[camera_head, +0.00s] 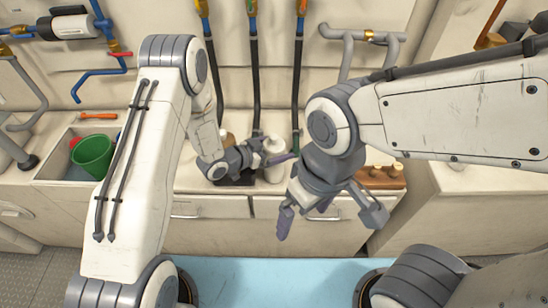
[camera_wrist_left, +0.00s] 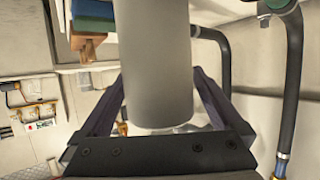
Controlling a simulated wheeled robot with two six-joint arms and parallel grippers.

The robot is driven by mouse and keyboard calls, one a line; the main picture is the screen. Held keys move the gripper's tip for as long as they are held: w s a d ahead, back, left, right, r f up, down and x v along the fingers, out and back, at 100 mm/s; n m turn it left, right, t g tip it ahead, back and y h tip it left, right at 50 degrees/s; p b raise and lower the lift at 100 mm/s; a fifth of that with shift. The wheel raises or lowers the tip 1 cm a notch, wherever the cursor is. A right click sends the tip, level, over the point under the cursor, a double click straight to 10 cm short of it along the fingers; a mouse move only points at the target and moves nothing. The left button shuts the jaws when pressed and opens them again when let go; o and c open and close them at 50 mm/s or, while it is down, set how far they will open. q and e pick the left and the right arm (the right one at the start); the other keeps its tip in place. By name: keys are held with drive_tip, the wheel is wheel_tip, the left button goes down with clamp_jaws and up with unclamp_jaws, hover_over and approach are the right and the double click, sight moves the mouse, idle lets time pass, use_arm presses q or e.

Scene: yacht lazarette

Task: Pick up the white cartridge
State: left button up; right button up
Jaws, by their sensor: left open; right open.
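The white cartridge (camera_head: 274,146) stands on the counter at the back, partly hidden by my left gripper (camera_head: 268,156). In the left wrist view the cartridge (camera_wrist_left: 157,60) is a large pale cylinder between the two dark fingers. Gaps show beside it near the finger bases. My left gripper is open around it, and I cannot tell whether either finger touches it. My right gripper (camera_head: 331,217) is open and empty, in front of the counter and nearer to me.
A sink basin (camera_head: 52,170) with a green bucket (camera_head: 92,155) is at the left. Black hoses (camera_head: 254,80) hang on the wall behind the cartridge. A wooden rack (camera_head: 380,181) stands on the counter to the right. A light blue surface (camera_head: 270,283) lies in front.

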use_arm(q)
drive_tip(key=shift+w+d+f, duration=0.15)
drive_tip(key=shift+w+d, duration=0.1)
drive_tip(key=c, duration=1.2)
